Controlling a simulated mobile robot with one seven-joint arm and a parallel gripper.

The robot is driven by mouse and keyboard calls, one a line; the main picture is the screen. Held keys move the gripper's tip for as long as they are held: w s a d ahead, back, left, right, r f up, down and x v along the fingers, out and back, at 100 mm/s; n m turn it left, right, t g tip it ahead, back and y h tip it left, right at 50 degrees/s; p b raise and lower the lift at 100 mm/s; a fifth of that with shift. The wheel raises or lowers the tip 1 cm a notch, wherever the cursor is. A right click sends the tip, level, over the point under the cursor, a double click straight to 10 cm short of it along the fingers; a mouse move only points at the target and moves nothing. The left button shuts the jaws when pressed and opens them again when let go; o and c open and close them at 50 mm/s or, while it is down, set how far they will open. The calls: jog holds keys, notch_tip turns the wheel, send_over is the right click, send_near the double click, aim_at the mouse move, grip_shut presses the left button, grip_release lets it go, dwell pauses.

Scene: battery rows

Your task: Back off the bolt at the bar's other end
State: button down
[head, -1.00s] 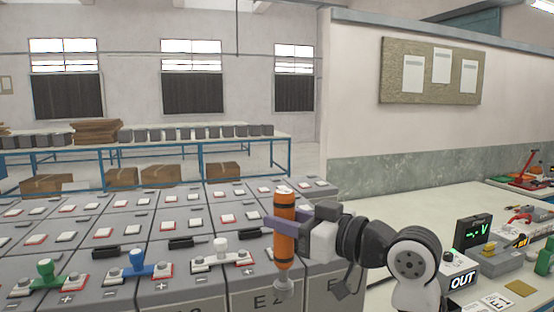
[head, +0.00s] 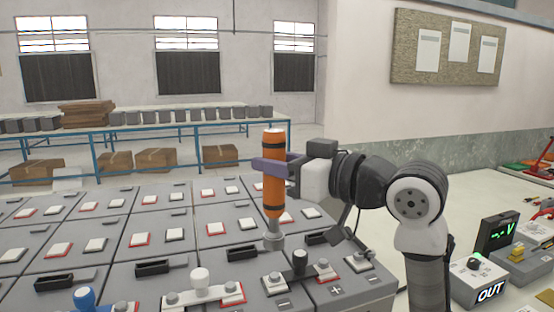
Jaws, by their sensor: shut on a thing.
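My gripper (head: 276,167), with purple fingers, is shut on an orange driver with black bands (head: 273,192). The driver is upright, its grey socket end (head: 273,241) pointing down over the battery tops, apparently clear of the bolts. Below and to its right is a bar with a black knob (head: 300,262). One bolt (head: 273,279) shows at the bar's left end, and another bolt (head: 323,268) at its right end beside a red-edged terminal. How tight either bolt sits cannot be seen.
Bars with a white knob (head: 200,280) and a blue knob (head: 85,298) lie to the left. Grey batteries (head: 130,235) with terminals and black handles fill the foreground. A meter (head: 498,232) and an OUT box (head: 480,280) stand on the right bench. A blue-legged table is behind.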

aim_at(283, 202)
jog(key=shift+s, duration=0.15)
jog(key=shift+f, duration=0.1)
jog(key=shift+f+b, duration=2.2)
jog(key=shift+f, duration=0.45)
jog(key=shift+f+b, duration=0.6)
jog(key=shift+f, duration=0.25)
jog(key=shift+r, duration=0.4)
dwell(1.4)
